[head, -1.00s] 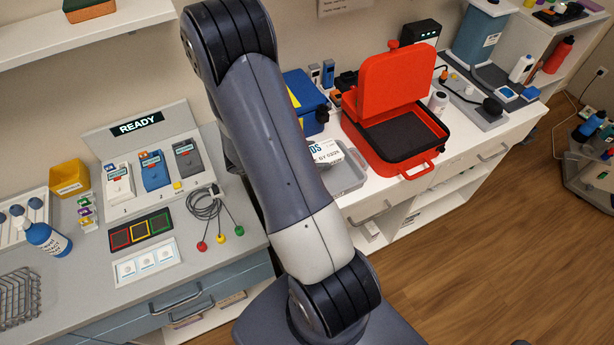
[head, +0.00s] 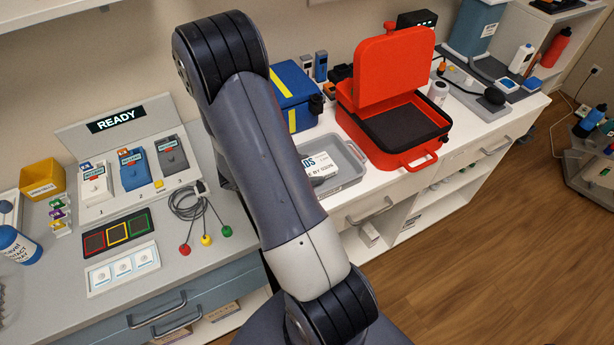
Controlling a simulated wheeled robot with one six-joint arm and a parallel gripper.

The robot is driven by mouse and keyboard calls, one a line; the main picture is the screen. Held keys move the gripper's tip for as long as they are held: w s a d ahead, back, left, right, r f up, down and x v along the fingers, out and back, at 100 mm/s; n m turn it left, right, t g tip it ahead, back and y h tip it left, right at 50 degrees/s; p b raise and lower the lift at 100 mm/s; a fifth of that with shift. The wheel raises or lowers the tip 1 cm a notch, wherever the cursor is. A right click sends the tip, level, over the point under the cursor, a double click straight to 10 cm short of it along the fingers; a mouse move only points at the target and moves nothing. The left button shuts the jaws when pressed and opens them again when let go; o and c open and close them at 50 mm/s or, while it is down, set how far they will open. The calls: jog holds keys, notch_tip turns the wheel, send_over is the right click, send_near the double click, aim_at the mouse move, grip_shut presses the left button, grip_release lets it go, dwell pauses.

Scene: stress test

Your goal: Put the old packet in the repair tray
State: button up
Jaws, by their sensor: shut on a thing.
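A white packet (head: 321,164) with dark lettering, "DS" and part of a "BY" date line, shows just right of my arm. Its left part is hidden behind my arm. It appears within the outline of a shallow grey tray (head: 352,149) on the white counter; I cannot tell whether it rests on the tray floor or is held just above it. The tray's left side is also hidden. My gripper is not in view; my arm's links cover that area.
An open red case (head: 402,164) stands right of the tray, and a blue case with yellow stripes (head: 291,97) behind it. On the left bench are a "READY" panel (head: 116,120), leads with coloured ends (head: 205,239) and a yellow bin (head: 42,179).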

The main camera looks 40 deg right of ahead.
jog(key=shift+f, duration=0.5)
jog(key=shift+f, duration=0.2)
jog(key=o, duration=1)
jog(key=shift+r, duration=0.25)
jog(key=v, duration=1.2)
jog(key=shift+f+b, duration=0.1)
jog(key=shift+b, duration=0.2)
